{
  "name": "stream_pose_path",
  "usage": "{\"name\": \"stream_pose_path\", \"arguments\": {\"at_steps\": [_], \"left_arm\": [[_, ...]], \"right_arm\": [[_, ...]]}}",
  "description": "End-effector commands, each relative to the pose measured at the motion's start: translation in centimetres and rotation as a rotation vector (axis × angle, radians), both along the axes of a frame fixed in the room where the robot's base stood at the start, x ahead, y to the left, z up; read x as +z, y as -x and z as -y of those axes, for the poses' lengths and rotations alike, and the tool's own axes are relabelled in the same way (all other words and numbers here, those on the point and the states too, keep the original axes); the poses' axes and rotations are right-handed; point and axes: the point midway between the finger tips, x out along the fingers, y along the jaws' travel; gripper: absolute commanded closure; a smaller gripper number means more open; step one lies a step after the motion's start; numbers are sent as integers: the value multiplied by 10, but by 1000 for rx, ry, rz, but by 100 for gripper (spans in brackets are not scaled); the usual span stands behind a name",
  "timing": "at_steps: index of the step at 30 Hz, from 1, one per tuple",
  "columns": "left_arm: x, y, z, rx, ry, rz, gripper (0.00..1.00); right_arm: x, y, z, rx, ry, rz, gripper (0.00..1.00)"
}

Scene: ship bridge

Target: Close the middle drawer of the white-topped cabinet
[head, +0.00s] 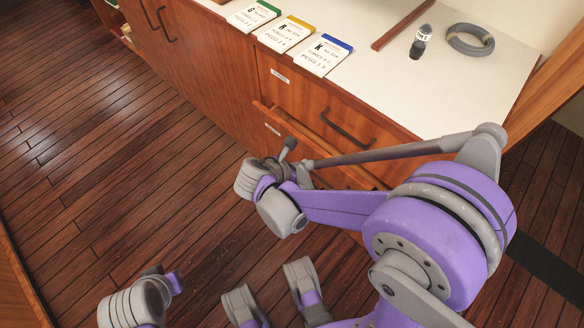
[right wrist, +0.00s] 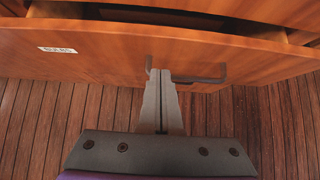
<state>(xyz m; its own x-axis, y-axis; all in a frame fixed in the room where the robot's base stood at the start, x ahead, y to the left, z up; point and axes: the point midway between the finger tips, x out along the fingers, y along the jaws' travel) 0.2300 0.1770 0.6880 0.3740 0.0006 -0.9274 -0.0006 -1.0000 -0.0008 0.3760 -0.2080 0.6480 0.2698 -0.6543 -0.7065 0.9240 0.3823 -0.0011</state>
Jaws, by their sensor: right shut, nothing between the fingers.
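The white-topped cabinet (head: 400,70) has wooden drawers, seen at the upper right of the head view. Its middle drawer (head: 262,117), below the closed top drawer, sticks out. The drawer's front (right wrist: 100,55) fills the upper part of the right wrist view, with a dark open gap behind its upper edge. My right gripper (right wrist: 160,73) is shut and empty, its fingertips at the drawer front beside the dark handle (right wrist: 208,77). Whether they touch is unclear. In the head view my right arm hides much of this drawer. My left gripper's fingers do not show.
The plank floor (head: 110,170) left of the cabinet is clear.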

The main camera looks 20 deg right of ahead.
Motion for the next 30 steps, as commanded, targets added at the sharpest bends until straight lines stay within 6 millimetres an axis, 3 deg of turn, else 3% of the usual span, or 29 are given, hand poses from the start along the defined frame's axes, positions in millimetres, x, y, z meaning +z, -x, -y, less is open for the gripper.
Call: {"name": "stream_pose_path", "arguments": {"at_steps": [7,22,30], "left_arm": [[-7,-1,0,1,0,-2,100],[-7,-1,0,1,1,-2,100],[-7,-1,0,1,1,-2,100]], "right_arm": [[-2,-13,32,-2,-1,0,100],[-1,-16,40,-1,-1,0,100],[-1,-26,64,-1,0,1,100]]}}
